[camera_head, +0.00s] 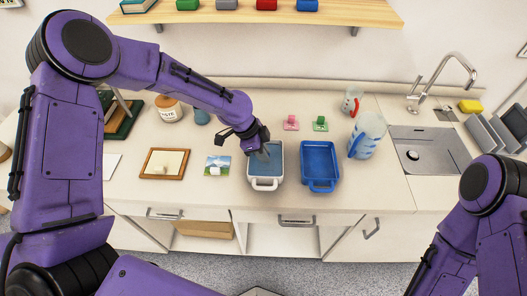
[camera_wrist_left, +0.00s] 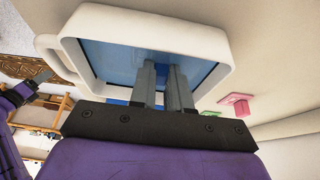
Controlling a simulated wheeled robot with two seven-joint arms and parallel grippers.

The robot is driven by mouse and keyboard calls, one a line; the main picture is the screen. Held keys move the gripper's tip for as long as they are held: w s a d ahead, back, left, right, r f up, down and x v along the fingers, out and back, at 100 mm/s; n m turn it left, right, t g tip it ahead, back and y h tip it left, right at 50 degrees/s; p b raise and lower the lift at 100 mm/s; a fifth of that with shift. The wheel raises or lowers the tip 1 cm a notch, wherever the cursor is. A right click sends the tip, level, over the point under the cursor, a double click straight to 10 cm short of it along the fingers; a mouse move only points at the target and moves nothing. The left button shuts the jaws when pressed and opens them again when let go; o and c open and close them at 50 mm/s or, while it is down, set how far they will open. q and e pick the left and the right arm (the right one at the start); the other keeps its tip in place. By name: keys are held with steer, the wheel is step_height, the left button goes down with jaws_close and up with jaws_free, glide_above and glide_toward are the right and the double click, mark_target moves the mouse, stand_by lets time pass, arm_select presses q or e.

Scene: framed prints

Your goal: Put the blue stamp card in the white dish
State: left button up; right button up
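The white dish (camera_head: 265,184) stands on the counter, with a white rim, a front handle and a bluish inside. It fills the upper part of the left wrist view (camera_wrist_left: 215,32). My left gripper (camera_head: 265,152) is over the back part of this dish, its fingers pointing down. In the left wrist view its two fingers (camera_wrist_left: 163,68) are close together with a narrow gap, in front of the bluish dish floor.
A blue dish (camera_head: 320,182) stands right of the white one. Behind are a pink stamp (camera_head: 291,123) and a green stamp (camera_head: 320,124). A patterned jug (camera_head: 370,132) and sink (camera_head: 440,150) are to the right. A landscape card (camera_head: 217,169) and framed board (camera_head: 164,163) lie left.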

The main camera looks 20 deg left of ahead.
arm_select(q)
steer(key=o, duration=0.4)
steer(key=shift+r, duration=0.2)
steer(key=b+v, duration=0.1)
steer(key=v, duration=1)
steer(key=shift+a+r+b, duration=0.3)
steer(key=shift+r+b, duration=0.05)
steer(key=shift+b, duration=0.05)
